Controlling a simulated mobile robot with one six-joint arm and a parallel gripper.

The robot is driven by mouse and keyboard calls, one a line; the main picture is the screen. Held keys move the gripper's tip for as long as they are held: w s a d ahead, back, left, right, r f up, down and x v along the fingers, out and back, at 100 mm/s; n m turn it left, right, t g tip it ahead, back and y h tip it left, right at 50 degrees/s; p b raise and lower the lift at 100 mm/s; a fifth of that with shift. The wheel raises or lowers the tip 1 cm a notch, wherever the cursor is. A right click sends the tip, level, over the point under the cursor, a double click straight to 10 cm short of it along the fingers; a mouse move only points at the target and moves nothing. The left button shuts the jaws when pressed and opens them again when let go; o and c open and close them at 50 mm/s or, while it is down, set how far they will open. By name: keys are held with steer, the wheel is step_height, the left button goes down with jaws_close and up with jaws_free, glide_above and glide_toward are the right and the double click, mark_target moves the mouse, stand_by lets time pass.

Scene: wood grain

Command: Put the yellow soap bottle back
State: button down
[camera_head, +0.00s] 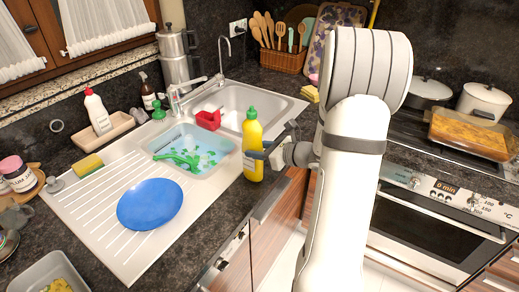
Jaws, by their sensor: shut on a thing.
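The yellow soap bottle (253,148) has a green cap and stands upright at the front edge of the sink unit. My gripper (262,155) comes in from the right and is shut on the middle of the bottle. The bottle's base appears near the counter's front edge; I cannot tell if it touches the counter. My white arm fills the right middle of the view and hides part of the counter and stove.
The sink basin (235,105) is behind the bottle, with a red cup (208,120). A tub with a green brush (185,157) and a blue plate (150,204) lie to the left. A white red-capped bottle (97,112) stands on a tray (104,134). A glass dish (468,136) sits on the stove.

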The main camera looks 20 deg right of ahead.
steer(key=shift+f, duration=0.1)
steer(key=c, duration=0.9)
jaws_free()
steer(key=shift+o, duration=0.2)
